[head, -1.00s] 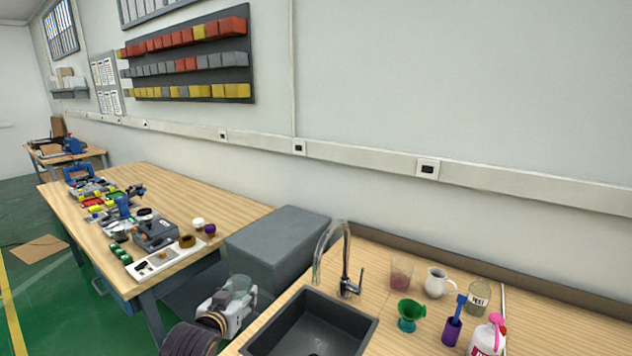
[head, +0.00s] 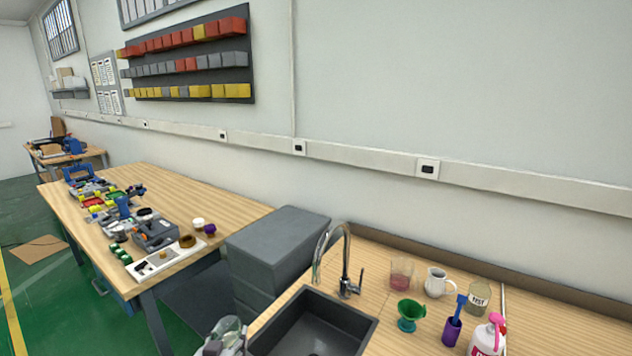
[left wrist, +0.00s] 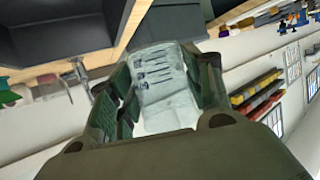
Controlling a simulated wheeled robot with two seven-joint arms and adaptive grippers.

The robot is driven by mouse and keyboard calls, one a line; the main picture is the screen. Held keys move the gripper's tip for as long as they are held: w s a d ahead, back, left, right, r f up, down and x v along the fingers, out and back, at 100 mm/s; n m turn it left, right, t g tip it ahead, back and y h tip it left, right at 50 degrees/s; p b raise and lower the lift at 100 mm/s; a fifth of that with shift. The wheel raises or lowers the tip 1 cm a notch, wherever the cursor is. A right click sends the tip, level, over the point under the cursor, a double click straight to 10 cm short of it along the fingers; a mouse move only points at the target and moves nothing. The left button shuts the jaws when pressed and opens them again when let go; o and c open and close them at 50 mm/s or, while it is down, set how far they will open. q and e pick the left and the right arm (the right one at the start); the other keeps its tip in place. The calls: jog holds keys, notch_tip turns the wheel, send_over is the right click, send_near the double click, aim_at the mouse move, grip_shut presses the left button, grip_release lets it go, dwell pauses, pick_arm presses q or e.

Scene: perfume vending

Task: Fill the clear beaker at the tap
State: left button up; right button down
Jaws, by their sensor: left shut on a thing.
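My left gripper (head: 213,345) is at the bottom edge of the head view, left of the sink, and partly cut off. It is shut on the clear beaker (head: 230,328). In the left wrist view the beaker (left wrist: 165,88), with printed graduation marks, is between the two green-grey fingers (left wrist: 163,95). The curved chrome tap (head: 346,265) stands at the back of the dark sink (head: 368,328), to the right of and beyond the beaker. I cannot tell whether the beaker holds liquid. My right gripper is out of view.
Right of the tap stand a pinkish glass (head: 401,274), a white jug (head: 436,283), a labelled jar (head: 479,297), a green funnel-like cup (head: 410,314), a purple holder (head: 452,331) and a spray bottle (head: 487,340). A grey cabinet (head: 277,240) stands left of the sink.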

pick_arm(q)
jog(key=shift+s+d+f, duration=0.1)
jog(key=shift+s+f, duration=0.95)
jog(key=shift+f, duration=0.3)
jog(key=shift+s+f, duration=1.05)
jog(key=shift+f, duration=0.3)
